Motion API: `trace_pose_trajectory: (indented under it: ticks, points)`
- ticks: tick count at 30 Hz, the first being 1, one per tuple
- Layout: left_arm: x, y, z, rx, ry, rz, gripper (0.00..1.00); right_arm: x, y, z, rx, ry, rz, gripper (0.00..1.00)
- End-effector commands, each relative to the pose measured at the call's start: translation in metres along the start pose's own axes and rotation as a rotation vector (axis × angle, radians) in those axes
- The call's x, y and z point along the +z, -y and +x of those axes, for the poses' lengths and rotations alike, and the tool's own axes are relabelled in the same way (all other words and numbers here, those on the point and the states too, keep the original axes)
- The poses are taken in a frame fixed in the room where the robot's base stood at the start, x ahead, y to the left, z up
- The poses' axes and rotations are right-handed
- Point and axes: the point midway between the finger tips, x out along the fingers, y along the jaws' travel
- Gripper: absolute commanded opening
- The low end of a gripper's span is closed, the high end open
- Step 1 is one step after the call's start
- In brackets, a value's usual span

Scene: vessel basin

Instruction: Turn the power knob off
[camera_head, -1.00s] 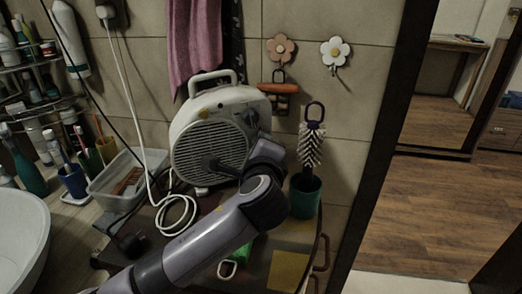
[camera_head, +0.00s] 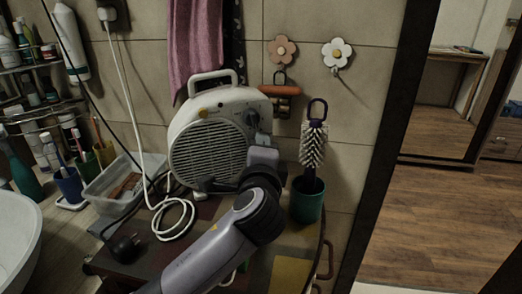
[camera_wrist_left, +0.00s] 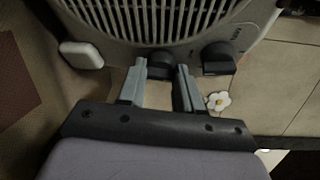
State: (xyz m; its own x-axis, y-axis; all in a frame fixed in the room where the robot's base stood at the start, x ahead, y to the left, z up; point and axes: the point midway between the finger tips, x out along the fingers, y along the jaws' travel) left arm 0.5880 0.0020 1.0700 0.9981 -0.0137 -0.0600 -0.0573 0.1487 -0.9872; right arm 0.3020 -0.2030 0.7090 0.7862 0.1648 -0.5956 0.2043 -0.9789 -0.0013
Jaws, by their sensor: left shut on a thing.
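The white fan heater (camera_head: 212,140) stands upright on the small table against the tiled wall, with its round grille facing out. In the wrist view two dark knobs sit beside the grille: one between my fingers (camera_wrist_left: 158,64), the other (camera_wrist_left: 218,57) apart on the right, near small lettering. My left gripper (camera_wrist_left: 161,70) has a finger on each side of the first knob and is shut on it. In the head view my left arm hides most of the gripper and that knob; the upper knob (camera_head: 251,118) shows. Which knob is for power cannot be read. My right gripper is out of view.
A brush in a green holder (camera_head: 307,200) stands close to the right of my left wrist. A white cable (camera_head: 180,222) is coiled before the heater, near a black plug (camera_head: 122,248). A clear bin (camera_head: 118,183) stands at the left. Flower hooks (camera_head: 336,54) hang on the wall.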

Motion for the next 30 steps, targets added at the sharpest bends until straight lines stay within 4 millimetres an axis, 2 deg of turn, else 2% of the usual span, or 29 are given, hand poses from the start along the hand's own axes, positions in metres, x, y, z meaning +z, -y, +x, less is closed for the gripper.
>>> trace_pose_trajectory:
  ticks: [2,3,4,5,17,30]
  points:
    - [0.0,-0.001,0.0,0.003,-0.001,-0.003,0.04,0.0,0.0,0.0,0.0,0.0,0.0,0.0]
    - [0.0,-0.001,0.0,0.003,-0.001,-0.003,0.47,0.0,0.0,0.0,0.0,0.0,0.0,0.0]
    - [0.0,-0.001,0.0,0.003,-0.001,-0.002,0.57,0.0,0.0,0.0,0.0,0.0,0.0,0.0]
    - [0.0,-0.001,0.0,0.003,-0.001,-0.002,0.6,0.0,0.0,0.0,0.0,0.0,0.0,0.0]
    - [-0.001,-0.001,-0.006,0.001,-0.002,-0.002,0.6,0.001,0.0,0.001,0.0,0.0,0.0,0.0]
    - [-0.001,-0.001,-0.061,0.003,-0.002,-0.003,0.6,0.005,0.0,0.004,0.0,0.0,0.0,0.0]
